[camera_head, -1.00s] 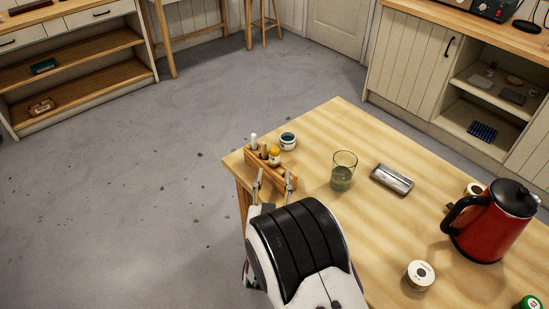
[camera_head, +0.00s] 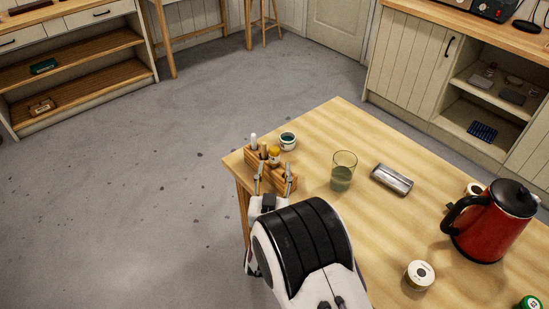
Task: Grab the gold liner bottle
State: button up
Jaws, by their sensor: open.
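A small wooden rack (camera_head: 283,166) stands at the table's near left corner and holds several small bottles. One with a yellow-gold cap (camera_head: 274,152) is at its right, probably the gold liner bottle. Beside it are a brownish one (camera_head: 264,148) and a white-topped one (camera_head: 253,139). My gripper (camera_head: 273,172) is open, its two fingers spread at the near side of the rack, in line with the yellow-gold cap. Nothing shows held between the fingers. The lower parts of the bottles are hidden by the rack and fingers, and I cannot tell whether the fingers touch anything.
A dark-lidded jar (camera_head: 288,141) stands just behind the rack. A glass (camera_head: 343,172), a metal case (camera_head: 391,180), a white roll-like item (camera_head: 419,275) and a red kettle (camera_head: 492,225) stand to the right on the wooden table (camera_head: 330,125). The table's left edge is close to the rack.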

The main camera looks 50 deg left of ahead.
aim_at(274, 158)
jog(key=shift+x, duration=2.5)
jog(key=shift+s+a, duration=0.15)
grip_shut()
